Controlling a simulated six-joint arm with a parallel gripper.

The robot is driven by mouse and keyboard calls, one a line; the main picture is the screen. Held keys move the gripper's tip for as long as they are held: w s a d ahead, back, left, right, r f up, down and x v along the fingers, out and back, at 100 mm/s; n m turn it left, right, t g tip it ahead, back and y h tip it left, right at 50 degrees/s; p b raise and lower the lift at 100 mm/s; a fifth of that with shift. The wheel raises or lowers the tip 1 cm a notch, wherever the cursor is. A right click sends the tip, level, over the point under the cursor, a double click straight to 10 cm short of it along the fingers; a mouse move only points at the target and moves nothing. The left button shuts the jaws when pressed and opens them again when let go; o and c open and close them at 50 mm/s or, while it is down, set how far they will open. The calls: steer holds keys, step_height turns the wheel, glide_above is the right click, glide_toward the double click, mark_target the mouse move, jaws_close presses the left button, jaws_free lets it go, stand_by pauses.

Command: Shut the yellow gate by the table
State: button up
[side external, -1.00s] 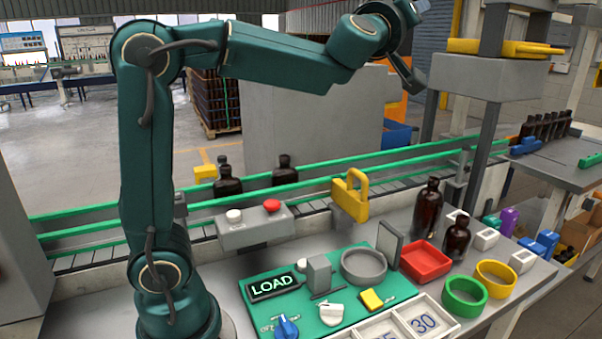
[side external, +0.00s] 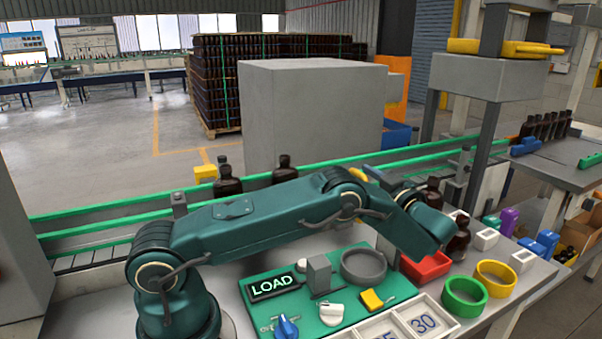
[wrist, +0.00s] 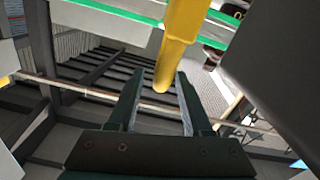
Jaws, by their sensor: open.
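The yellow gate (side external: 358,174) is by the conveyor in the side view. Only a small piece of it shows above my arm; the rest is hidden. In the wrist view, a yellow bar (wrist: 181,42) comes down from the top, and its lower end lies between the fingertips of my gripper (wrist: 160,82). The fingers are apart, one on each side of the bar's end in the picture. I see no grip on it, and cannot tell whether either finger touches it. In the side view my wrist hides the fingers.
The green-railed conveyor (side external: 110,217) runs behind my arm with dark bottles (side external: 284,170) at it. A green LOAD panel (side external: 262,309), a grey ring (side external: 363,268), a red tray (side external: 424,268) and a green ring (side external: 464,297) are on the table below and beside my arm.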

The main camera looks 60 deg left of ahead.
steer(key=shift+a+f, duration=0.15)
steer(key=shift+a, duration=2.35)
jaws_close()
steer(key=shift+w, duration=0.1)
steer(key=shift+w+d, duration=0.1)
